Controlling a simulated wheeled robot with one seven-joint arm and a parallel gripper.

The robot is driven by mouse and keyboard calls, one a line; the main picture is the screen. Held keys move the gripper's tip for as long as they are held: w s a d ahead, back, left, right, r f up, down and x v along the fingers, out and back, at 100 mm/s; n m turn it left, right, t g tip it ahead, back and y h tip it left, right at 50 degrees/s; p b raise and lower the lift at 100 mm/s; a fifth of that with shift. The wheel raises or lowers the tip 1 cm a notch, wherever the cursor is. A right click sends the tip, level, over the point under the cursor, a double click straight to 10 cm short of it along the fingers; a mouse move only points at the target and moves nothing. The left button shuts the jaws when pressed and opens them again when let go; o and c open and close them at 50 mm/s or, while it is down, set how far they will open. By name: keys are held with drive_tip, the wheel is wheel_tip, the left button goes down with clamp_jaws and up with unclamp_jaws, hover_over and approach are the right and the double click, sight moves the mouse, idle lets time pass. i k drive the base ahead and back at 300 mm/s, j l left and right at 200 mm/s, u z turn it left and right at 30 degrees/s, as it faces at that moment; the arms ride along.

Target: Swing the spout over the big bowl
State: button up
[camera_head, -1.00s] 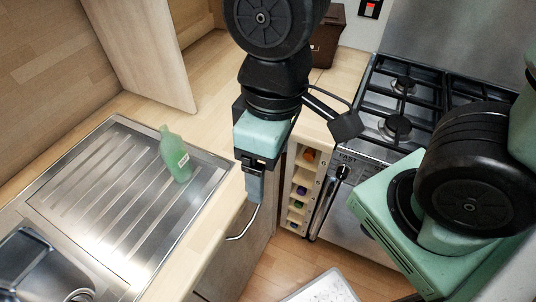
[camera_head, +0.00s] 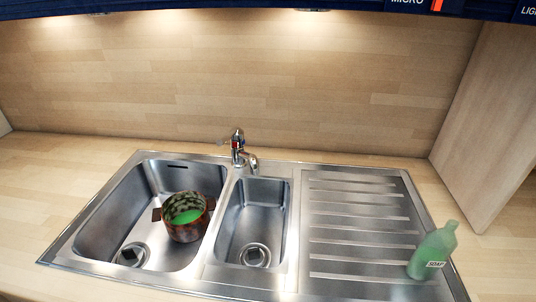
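The tap (camera_head: 237,146) stands at the back of the sink, behind the divider between the two bowls. Its short spout (camera_head: 254,164) points forward and to the right, over the back of the small bowl (camera_head: 235,222). The big bowl (camera_head: 107,222) is on the left. A dark reddish pot (camera_head: 186,233) with something green inside sits in the big bowl, toward its right side. My gripper is not in the present view.
A ridged drainer (camera_head: 330,225) lies right of the bowls, with a green soap bottle (camera_head: 433,251) at its right edge. A wooden panel (camera_head: 490,120) rises at the right. The worktop left of the sink is clear.

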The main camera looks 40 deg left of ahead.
sight(240, 152)
drive_tip(key=l+u, duration=0.1)
drive_tip(key=u, duration=0.3)
drive_tip(key=k+u, duration=0.15)
drive_tip(key=u, duration=0.25)
drive_tip(key=l+u, duration=0.1)
drive_tip(key=u, duration=0.3)
drive_tip(key=k+u, duration=0.15)
drive_tip(key=u, duration=0.25)
drive_tip(key=i+j+z, duration=0.1)
drive_tip(key=i, duration=0.55)
